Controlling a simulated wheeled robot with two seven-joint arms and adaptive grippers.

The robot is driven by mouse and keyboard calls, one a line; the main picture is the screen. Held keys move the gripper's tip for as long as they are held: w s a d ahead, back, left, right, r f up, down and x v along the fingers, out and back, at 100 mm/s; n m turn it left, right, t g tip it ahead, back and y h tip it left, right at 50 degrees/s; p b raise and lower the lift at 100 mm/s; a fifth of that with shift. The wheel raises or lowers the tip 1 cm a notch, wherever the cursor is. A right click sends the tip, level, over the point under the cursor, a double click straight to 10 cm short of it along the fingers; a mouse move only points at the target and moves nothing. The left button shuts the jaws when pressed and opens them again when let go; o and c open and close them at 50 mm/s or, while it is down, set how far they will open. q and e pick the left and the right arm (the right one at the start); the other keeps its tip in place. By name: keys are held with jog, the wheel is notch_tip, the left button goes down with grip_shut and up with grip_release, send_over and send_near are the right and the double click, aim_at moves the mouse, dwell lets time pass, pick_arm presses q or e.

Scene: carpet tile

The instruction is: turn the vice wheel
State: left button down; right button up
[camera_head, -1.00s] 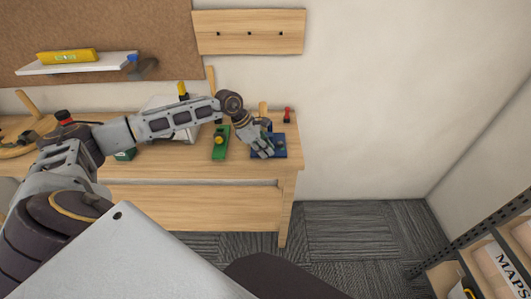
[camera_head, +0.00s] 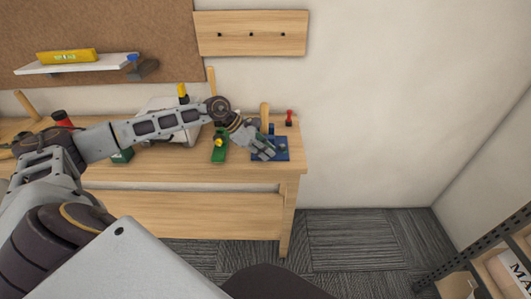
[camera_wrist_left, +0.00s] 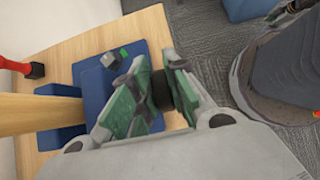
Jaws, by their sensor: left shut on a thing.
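The blue vice (camera_head: 282,143) sits at the right end of the wooden workbench. In the left wrist view its blue base (camera_wrist_left: 92,84) shows with a small grey block and a green patch. My left gripper (camera_head: 266,153) is over the vice in the head view. In the wrist view my left gripper (camera_wrist_left: 158,98) has its green-padded fingers on either side of a dark round part, which looks like the vice wheel (camera_wrist_left: 161,90), and is shut on it. The fingers hide much of the wheel. My right gripper is in neither view.
A green tool (camera_head: 219,150) with a yellow knob stands left of the vice. A red-handled item (camera_head: 289,118) and an upright wooden post (camera_head: 264,115) stand behind it. A shelf unit (camera_head: 465,262) is at lower right. Carpet right of the bench is clear.

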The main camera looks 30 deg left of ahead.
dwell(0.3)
pick_arm(q)
jog(key=c, duration=1.4)
grip_release()
jog(key=shift+s+a+r, duration=0.1)
jog(key=shift+a+r, duration=0.05)
jog(key=shift+v, duration=5.8)
